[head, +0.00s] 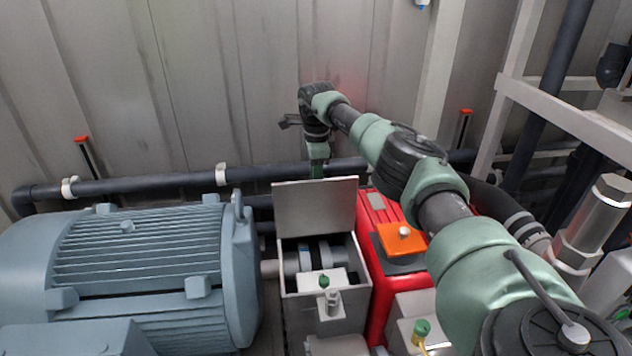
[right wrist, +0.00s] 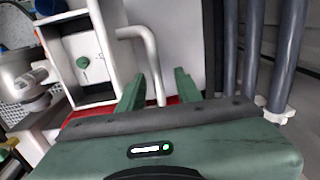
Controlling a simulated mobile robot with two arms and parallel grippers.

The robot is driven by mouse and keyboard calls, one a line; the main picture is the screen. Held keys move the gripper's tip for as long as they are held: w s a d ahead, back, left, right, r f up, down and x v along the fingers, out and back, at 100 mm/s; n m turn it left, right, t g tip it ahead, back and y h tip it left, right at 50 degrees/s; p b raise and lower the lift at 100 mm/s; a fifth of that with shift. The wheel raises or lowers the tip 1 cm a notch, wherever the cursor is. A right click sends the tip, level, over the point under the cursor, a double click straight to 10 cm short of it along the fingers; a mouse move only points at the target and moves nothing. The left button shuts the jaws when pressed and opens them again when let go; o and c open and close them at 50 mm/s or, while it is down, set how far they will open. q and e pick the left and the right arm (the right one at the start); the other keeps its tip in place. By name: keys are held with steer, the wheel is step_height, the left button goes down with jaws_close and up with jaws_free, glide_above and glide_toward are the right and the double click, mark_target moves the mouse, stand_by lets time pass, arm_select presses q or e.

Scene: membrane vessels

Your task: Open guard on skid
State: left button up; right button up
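The guard on the skid is a grey metal box whose flat lid (head: 316,207) stands raised at its back edge. Inside the open box a shaft coupling (head: 313,258) shows. My right arm reaches over from the right, and its gripper (head: 317,168) is just behind the lid's top edge, its tips partly hidden by the lid. In the right wrist view the two green fingers (right wrist: 159,90) are apart. A pale bent bar (right wrist: 150,55) runs down between them in the picture; I cannot tell whether they touch it. My left gripper is not in view.
A large blue-grey motor (head: 140,265) is left of the box. A red pump unit (head: 378,280) with an orange block (head: 401,238) is close on its right. A dark pipe (head: 145,184) runs along the wall behind, near the gripper.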

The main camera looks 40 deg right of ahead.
step_height(320, 180, up, 6)
steer(key=shift+s+a+r+b, duration=0.1)
steer(key=shift+r+b, duration=0.1)
steer(key=shift+b, duration=0.15)
stand_by(0.4)
